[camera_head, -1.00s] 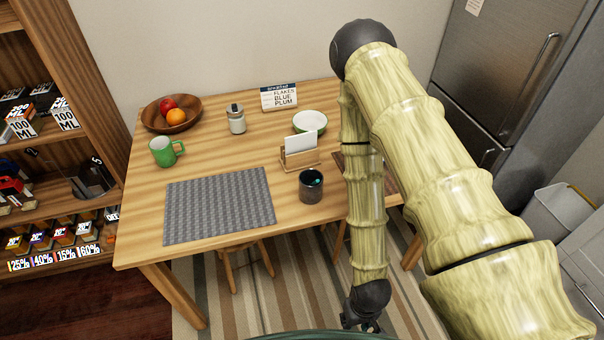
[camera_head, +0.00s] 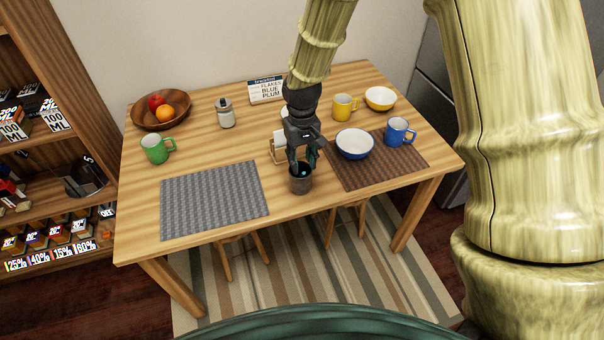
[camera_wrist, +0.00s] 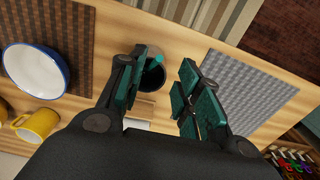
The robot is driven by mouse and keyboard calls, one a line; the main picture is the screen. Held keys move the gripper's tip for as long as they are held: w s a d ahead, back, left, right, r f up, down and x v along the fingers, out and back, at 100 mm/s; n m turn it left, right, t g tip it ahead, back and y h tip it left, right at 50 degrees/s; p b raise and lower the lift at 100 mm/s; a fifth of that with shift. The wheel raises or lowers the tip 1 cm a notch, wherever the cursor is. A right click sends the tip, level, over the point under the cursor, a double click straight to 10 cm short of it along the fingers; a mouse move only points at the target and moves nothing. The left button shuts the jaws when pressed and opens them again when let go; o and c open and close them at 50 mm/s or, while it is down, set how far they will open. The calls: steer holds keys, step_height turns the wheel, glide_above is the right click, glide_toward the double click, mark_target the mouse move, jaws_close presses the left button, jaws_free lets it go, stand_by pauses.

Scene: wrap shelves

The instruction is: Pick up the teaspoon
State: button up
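A dark cup (camera_head: 300,186) stands on the table near its front edge, between the two placemats. A teal piece (camera_head: 303,174) shows in its mouth; it looks like the teaspoon, but most of it is hidden in the cup. In the wrist view the dark cup (camera_wrist: 150,92) and the teal piece (camera_wrist: 153,75) lie between my fingers. My gripper (camera_head: 303,160) points down just above the cup. In the wrist view my gripper (camera_wrist: 165,76) has its teal fingers apart, with the teal piece closer to the left finger. I see no grip on it.
A card holder (camera_head: 276,152) stands just behind the cup. A grey placemat (camera_head: 214,198) lies to the left. A brown placemat (camera_head: 375,172) with a blue-rimmed bowl (camera_head: 354,144) and blue mug (camera_head: 399,132) lies to the right. A green mug (camera_head: 156,149) stands further left.

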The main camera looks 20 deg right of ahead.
step_height(320, 180, up, 4)
steer(key=w, duration=0.2)
steer(key=p, duration=0.2)
glide_above(301, 176)
steer(key=shift+w+d+f, duration=0.1)
steer(key=shift+w+f, duration=0.1)
steer(key=shift+f, duration=1.2)
steer(key=shift+w+d+f, duration=0.1)
steer(key=shift+w+f, duration=0.1)
steer(key=shift+f, duration=1.15)
steer(key=shift+d+f+p, duration=0.2)
steer(key=shift+f+p, duration=0.2)
steer(key=shift+f, duration=0.55)
steer(key=shift+d+f+p, duration=0.15)
steer(key=shift+f+p, duration=0.35)
steer(key=shift+f, duration=1.2)
jaws_close()
